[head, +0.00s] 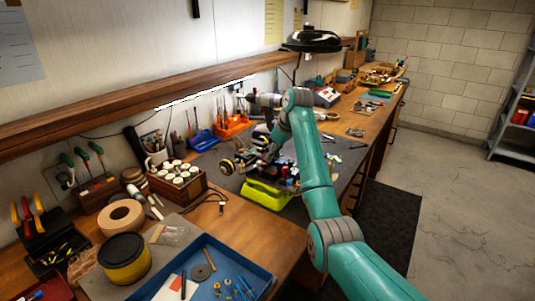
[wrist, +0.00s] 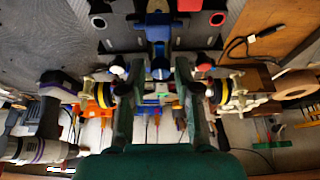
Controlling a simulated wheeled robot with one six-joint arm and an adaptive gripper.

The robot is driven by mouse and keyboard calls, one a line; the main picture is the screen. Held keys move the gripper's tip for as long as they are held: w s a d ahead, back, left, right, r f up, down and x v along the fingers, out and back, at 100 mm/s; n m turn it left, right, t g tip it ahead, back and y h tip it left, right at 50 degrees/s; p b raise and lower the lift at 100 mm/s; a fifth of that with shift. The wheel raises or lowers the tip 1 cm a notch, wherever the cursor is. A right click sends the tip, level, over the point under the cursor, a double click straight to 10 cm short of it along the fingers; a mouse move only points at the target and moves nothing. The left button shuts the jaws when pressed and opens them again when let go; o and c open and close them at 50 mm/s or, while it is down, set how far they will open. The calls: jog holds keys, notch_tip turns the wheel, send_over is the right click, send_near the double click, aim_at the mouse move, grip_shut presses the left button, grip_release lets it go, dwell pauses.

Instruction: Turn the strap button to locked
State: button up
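The racecar (head: 282,172) sits on a lime-green stand (head: 266,195) on the workbench, with yellow-rimmed wheels. In the wrist view its dark chassis (wrist: 105,42) fills the top, with a blue part (wrist: 160,66) in the middle and a red-rimmed round piece (wrist: 204,63) right of it. I cannot tell which part is the strap button. My gripper (wrist: 155,65) is open, its two dark fingers apart on either side of the blue part. I cannot tell whether they touch anything. In the head view my arm hides much of the car and the gripper.
A wooden box of white-capped jars (head: 178,183), a tape roll (head: 121,216) and a blue tray (head: 222,270) stand left and in front of the car. A drill (wrist: 38,145) shows in the wrist view. Orange (head: 233,126) and blue bins (head: 203,140) stand behind. Open floor lies right.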

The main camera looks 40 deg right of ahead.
grip_shut()
jog(key=shift+a+m, duration=0.1)
jog(key=shift+m, duration=0.2)
jog(key=m+h, duration=0.1)
jog(key=m, duration=0.2)
jog(key=shift+a+m+h, duration=0.1)
jog(key=shift+m+h, duration=0.3)
jog(key=m, duration=0.2)
jog(key=m+h, duration=0.1)
jog(key=m, duration=0.1)
jog(key=shift+a+h, duration=0.15)
jog(key=shift+h, duration=0.15)
jog(key=m+g+h, duration=0.1)
jog(key=m, duration=0.4)
jog(key=shift+w+a, duration=0.1)
jog(key=shift+w+m+g+h, duration=0.1)
jog(key=shift+m+g+h, duration=0.3)
jog(key=shift+m, duration=0.7)
jog(key=shift+m+g+h, duration=0.3)
jog(key=shift+m+g, duration=0.2)
jog(key=shift+m, duration=0.6)
